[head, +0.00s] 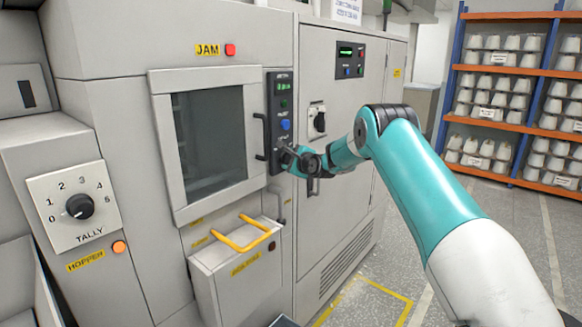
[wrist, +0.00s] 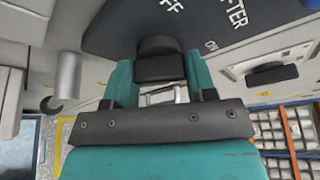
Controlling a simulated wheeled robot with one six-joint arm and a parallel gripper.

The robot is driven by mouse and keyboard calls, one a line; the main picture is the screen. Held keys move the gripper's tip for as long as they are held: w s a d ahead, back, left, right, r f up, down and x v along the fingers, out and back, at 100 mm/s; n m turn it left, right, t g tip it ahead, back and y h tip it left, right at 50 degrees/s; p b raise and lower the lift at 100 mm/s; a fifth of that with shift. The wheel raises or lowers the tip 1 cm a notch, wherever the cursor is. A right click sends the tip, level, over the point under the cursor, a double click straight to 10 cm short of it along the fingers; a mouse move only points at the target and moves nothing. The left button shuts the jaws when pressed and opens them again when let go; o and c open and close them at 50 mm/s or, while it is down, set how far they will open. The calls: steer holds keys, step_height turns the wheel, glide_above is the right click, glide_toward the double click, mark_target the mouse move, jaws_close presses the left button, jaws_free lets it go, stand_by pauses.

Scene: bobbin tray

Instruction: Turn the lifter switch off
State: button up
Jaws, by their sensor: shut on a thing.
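The lifter switch (wrist: 160,66) is a black knob at the lower end of a dark control panel (wrist: 105,30). The letters "FF", "FTER" and "ON" show beside it, turned and partly cut off. My gripper (wrist: 158,82) has its two teal fingers on either side of the knob, shut on it. In the head view my gripper (head: 286,158) is at the foot of the same panel (head: 281,90) and hides the switch. Which mark the knob points to cannot be told.
A door handle (head: 260,137) stands left of the panel, beside the windowed door (head: 211,140). A rotary switch (head: 318,122) sits on the cabinet to the right. A bin with a yellow handle (head: 241,236) juts out below. Bobbin shelves (head: 520,75) stand far right.

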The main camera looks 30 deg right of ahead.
steer(key=f+n+t+b, duration=0.1)
steer(key=n+b, duration=0.1)
steer(key=b, duration=0.3)
steer(key=shift+f, duration=0.1)
steer(key=n+t+b, duration=0.1)
steer(key=n+b, duration=0.2)
steer(key=b, duration=0.3)
steer(key=n+t+b, duration=0.1)
steer(key=n+b, duration=0.1)
steer(key=b, duration=0.4)
steer(key=shift+f+n+h, duration=0.1)
steer(key=shift+n+h, duration=0.3)
steer(key=n+t+y+b, duration=0.1)
steer(key=n+b, duration=0.3)
steer(key=b, duration=0.1)
steer(key=shift+t+b, duration=0.4)
steer(key=shift+r+n+b, duration=0.35)
steer(key=shift+n+b, duration=0.6)
steer(key=shift+n, duration=0.15)
steer(key=shift+y, duration=0.3)
steer(key=o, duration=0.9)
steer(key=shift+r, duration=0.1)
steer(key=shift+o, duration=0.2)
steer(key=shift+s, duration=0.1)
